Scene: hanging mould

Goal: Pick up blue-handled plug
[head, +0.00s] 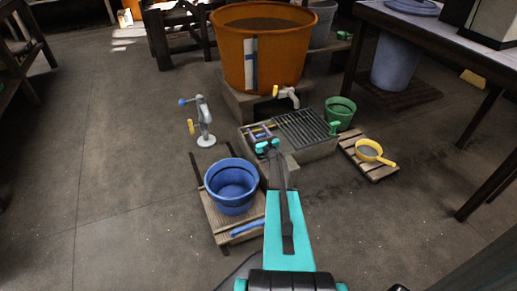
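I cannot make out for certain which item is the blue-handled plug. A small grey stand (205,121) on the floor left of centre has a blue handle-like part (183,101) near its top and a yellow one (191,127) lower down. Small yellow and blue pieces also lie in the left part of a grey slatted trough (308,128), too small to identify. My gripper (268,147), with teal tips, is at the trough's near left edge in the picture, right of the stand. Its finger gap is too small to judge, and I see nothing clearly held.
A blue bucket (232,186) stands on a wooden pallet (218,220) with a blue bar (248,227). A large orange tub (285,50) is behind the trough. A green bucket (339,112) and yellow pan (369,150) are right. Floor at left is clear.

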